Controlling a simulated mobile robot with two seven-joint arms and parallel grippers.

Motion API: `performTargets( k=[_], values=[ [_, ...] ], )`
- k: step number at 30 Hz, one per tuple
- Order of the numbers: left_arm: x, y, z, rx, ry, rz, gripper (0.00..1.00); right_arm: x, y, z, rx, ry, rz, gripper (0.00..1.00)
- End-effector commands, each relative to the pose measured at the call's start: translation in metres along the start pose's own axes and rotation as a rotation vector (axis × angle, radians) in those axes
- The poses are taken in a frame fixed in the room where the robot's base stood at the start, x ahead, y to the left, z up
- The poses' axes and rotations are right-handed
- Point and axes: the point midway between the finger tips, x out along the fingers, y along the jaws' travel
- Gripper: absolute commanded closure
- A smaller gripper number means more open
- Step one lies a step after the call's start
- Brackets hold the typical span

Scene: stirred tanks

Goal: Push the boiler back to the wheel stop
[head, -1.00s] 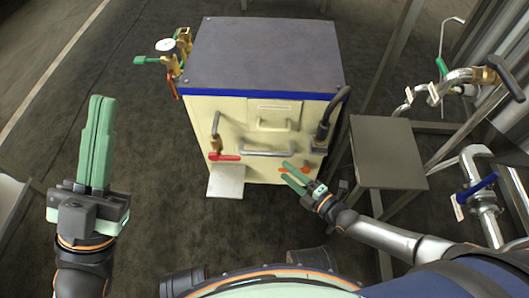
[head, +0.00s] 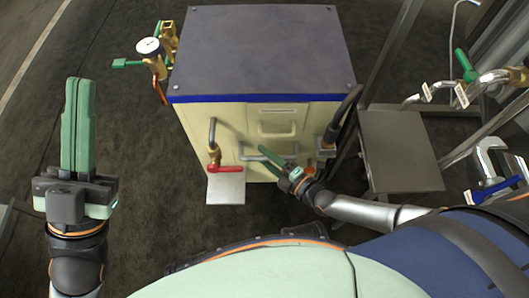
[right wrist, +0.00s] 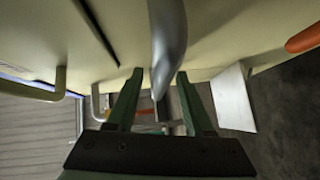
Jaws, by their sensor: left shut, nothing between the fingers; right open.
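The boiler (head: 262,50) is a cream box with a dark grey top and a blue band, upright in the upper middle of the head view. A grey bar handle (head: 250,155) crosses its front; a grey bar also shows in the right wrist view (right wrist: 168,40). My right gripper (head: 275,160) is open at the handle, and in the wrist view the bar runs between its fingers; contact is unclear. My left gripper (head: 79,85) is shut and empty, left of the boiler and apart from it. I cannot make out the wheel stop.
A gauge with brass valves (head: 150,46) projects from the boiler's left side. A red-levered tap (head: 225,169) stands over a pale plate (head: 226,188) at the front. A grey stand (head: 400,150) and pipes with valves (head: 490,85) are close on the right. Floor is clear at left.

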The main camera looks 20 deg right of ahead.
Motion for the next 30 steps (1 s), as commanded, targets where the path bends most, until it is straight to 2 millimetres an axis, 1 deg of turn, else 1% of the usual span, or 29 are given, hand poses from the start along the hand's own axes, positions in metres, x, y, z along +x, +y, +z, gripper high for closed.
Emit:
performTargets(
  k=[5, 18, 19, 30],
  values=[
    [0.0002, -0.0002, -0.0001, -0.002, 0.0, -0.003, 1.0, 0.0001, 0.0002, -0.0003, 0.0, 0.0, 0.0, 0.48],
    [0.0002, -0.0001, -0.0001, -0.003, 0.0, -0.003, 1.0, 0.0001, 0.0003, 0.0001, 0.0, 0.0, 0.0, 0.97],
    [0.0002, -0.0001, -0.0002, -0.003, 0.0, -0.003, 1.0, 0.0002, 0.0003, 0.0001, 0.0, 0.0, 0.0, 1.0],
    [0.0001, -0.0001, -0.0002, -0.003, 0.0, -0.002, 1.0, 0.0003, 0.0003, 0.0004, 0.0, 0.0, 0.0, 1.0]
  ],
)
